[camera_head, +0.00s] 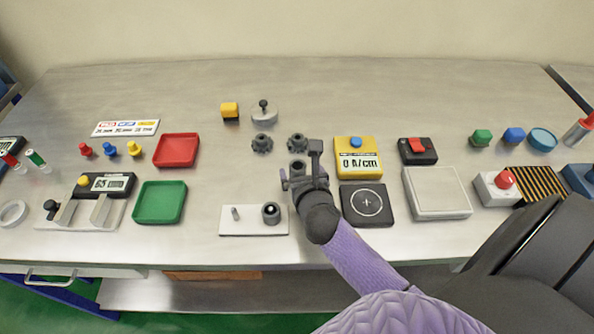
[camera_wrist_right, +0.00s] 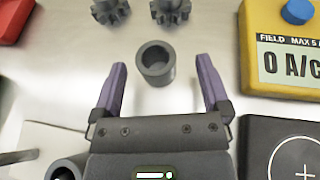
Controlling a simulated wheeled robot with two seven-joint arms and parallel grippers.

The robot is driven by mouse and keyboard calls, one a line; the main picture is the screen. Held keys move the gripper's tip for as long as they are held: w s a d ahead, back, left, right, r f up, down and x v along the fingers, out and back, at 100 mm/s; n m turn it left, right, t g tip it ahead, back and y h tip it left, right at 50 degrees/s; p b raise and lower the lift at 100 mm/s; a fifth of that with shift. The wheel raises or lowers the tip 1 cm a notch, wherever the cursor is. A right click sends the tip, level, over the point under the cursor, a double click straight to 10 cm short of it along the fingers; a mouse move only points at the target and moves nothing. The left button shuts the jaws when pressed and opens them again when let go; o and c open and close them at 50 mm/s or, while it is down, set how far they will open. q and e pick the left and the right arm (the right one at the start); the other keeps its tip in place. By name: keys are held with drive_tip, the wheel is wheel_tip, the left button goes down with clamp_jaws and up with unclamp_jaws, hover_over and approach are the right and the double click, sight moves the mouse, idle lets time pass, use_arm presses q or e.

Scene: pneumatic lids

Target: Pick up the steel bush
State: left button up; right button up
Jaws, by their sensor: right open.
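A grey hollow bush (camera_wrist_right: 155,62) stands upright on the steel table, open end up, ahead of and between my right fingers in the right wrist view. It also shows in the head view (camera_head: 297,169), partly hidden by my right gripper (camera_head: 302,174). In the right wrist view my right gripper (camera_wrist_right: 163,72) is open and empty, with a gap on both sides of the bush. A second hollow dark grey cylinder (camera_head: 271,212) stands on a white plate (camera_head: 250,229) beside a small pin; which one is steel, I cannot tell. My left gripper is not in view.
Two dark gears (camera_head: 262,143) (camera_head: 298,142) stand just behind the bush. A yellow meter (camera_head: 357,166) and a black pad with a cross (camera_head: 366,216) lie close on the right. A green tray (camera_head: 159,202) and red tray (camera_head: 177,150) lie left.

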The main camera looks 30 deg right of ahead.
sight(296, 163)
drive_tip(key=b+x, duration=0.1)
drive_tip(key=x, duration=0.3)
drive_tip(key=shift+w+a+r, duration=0.1)
drive_tip(key=shift+w+a, duration=0.05)
drive_tip(key=shift+r, duration=0.1)
clamp_jaws()
